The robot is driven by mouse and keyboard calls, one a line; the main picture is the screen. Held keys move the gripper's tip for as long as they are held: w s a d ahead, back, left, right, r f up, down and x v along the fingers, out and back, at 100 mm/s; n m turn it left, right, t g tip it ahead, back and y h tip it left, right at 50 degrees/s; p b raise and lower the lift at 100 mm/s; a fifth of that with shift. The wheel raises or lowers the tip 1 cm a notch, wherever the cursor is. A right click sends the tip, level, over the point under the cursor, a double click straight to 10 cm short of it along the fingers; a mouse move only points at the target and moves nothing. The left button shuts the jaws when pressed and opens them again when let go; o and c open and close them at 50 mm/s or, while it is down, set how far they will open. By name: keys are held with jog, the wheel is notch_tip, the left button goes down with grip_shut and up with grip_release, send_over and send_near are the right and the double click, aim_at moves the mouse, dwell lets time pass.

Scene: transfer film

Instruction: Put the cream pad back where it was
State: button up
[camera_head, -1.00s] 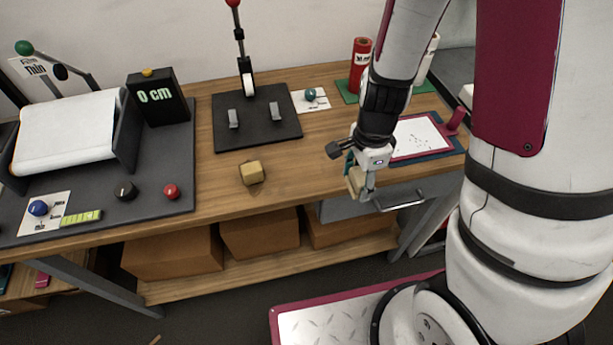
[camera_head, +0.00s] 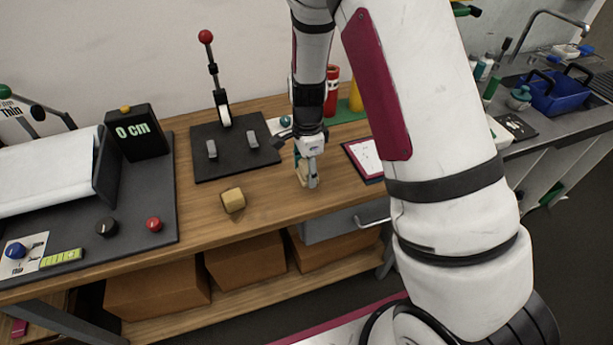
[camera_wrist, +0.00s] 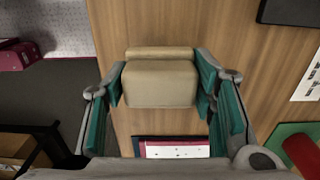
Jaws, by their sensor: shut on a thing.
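The cream pad (camera_wrist: 160,82) is held between the two green-lined fingers of my gripper (camera_wrist: 160,90) in the wrist view. It looks like a pale cream block with a slimmer tan strip along its upper edge. In the head view the pad (camera_head: 301,172) shows partly behind the fingers of my gripper (camera_head: 307,176), near the front of the wooden tabletop (camera_head: 275,205). I cannot tell whether the pad touches the wood. A tan block (camera_head: 233,200) rests on the tabletop to the left of my gripper.
A black plate (camera_head: 235,165) with two grey clips and a red-knobbed lever stands behind the tan block. A framed white sheet (camera_head: 364,157) lies right of my gripper. Bare wood surrounds the tan block.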

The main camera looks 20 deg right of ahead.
aim_at(307, 177)
jog(key=shift+w, duration=0.25)
jog(key=shift+f+p, duration=0.4)
jog(key=shift+f, duration=1.35)
jog(key=shift+f, duration=0.2)
jog(key=o, duration=1.2)
jog(key=shift+r, duration=0.1)
